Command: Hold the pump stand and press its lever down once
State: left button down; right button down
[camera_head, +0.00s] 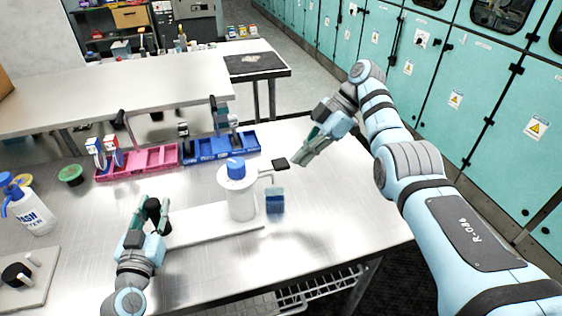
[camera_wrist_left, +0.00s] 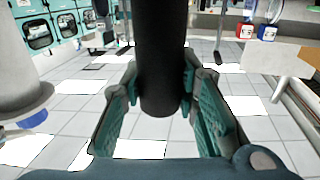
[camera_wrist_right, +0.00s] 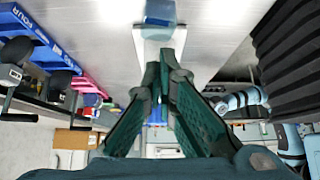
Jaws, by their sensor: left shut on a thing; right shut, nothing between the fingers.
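The pump stand is a white cylinder (camera_head: 238,196) with a blue knob (camera_head: 236,168), upright on a long white base plate (camera_head: 205,232). Its lever ends in a flat black pad (camera_head: 280,163) at the right, with a blue block (camera_head: 275,197) below. My left gripper (camera_head: 152,212) is shut on a dark upright post at the left of the base; the post (camera_wrist_left: 162,60) fills the space between the fingers in the left wrist view. My right gripper (camera_head: 304,156) is shut and empty, just right of the lever pad. Its closed fingertips show in the right wrist view (camera_wrist_right: 166,65).
A pink bin (camera_head: 150,160) and a blue bin (camera_head: 212,147) stand behind the pump stand. A wash bottle (camera_head: 35,212) and a white board with a dark knob (camera_head: 28,275) are at the left. The table's front right is clear. Teal cabinets (camera_head: 460,85) line the right.

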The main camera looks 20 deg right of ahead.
notch_tip(320, 180, up, 10)
dwell(0.6)
dwell(0.5)
pick_arm(q)
jog(key=c, duration=1.1)
grip_release()
